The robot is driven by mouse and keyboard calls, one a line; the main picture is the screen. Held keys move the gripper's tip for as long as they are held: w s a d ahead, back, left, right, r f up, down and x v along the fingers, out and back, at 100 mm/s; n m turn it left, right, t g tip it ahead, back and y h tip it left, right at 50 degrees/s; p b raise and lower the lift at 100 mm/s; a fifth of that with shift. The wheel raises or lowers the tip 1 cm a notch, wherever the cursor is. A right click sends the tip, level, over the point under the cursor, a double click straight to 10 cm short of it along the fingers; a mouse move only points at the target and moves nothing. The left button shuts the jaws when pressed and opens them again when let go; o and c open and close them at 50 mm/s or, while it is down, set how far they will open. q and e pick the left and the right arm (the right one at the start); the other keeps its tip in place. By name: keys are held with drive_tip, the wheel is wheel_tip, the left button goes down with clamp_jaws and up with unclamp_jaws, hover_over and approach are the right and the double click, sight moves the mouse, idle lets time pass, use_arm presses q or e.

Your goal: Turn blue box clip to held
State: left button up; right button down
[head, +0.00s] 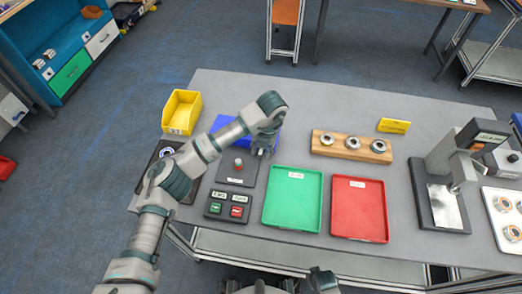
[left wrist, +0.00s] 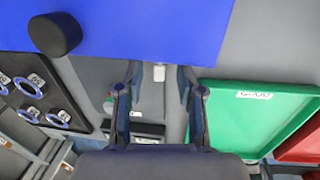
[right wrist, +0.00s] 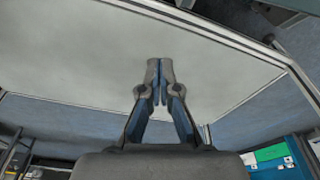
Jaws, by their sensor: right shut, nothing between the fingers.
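The blue box (head: 221,123) sits at the back left of the table, partly hidden behind my left arm. In the left wrist view its flat blue face (left wrist: 150,30) fills the top, with a round black knob (left wrist: 55,34) at the left. A small pale piece (left wrist: 158,73), possibly the clip, shows at the box's edge between my left fingers; its position is unclear. My left gripper (head: 263,151) is open at the front edge of the box, its fingers (left wrist: 158,82) either side of that piece. Contact cannot be told. My right gripper (right wrist: 160,68) is shut and empty, below a pale surface.
A dark plate with a red knob (head: 238,164) and a button panel (head: 229,206) lie in front of the box. Green (head: 293,221) and red (head: 359,232) trays lie to the right. A yellow bin (head: 181,111) is at left; a wooden ring holder (head: 325,150) is behind the trays.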

use_arm(q)
drive_tip(key=shift+f, duration=0.4)
clamp_jaws()
drive_tip(key=shift+r, duration=0.1)
drive_tip(key=shift+d+y, duration=0.1)
drive_tip(key=shift+y, duration=0.4)
drive_tip(key=shift+d+t+y+p, duration=0.1)
drive_tip(key=shift+t+y+p, duration=0.2)
drive_tip(key=shift+y, duration=0.2)
drive_tip(key=shift+d+y, duration=0.1)
drive_tip(key=shift+y, duration=0.4)
drive_tip(key=shift+d+f+t+y, duration=0.1)
drive_tip(key=shift+f+t+y, duration=0.15)
drive_tip(key=shift+y, duration=0.35)
use_arm(e)
drive_tip(key=shift+s+d+f, duration=0.15)
drive_tip(key=shift+s+f, duration=0.05)
drive_tip(key=shift+f, duration=0.3)
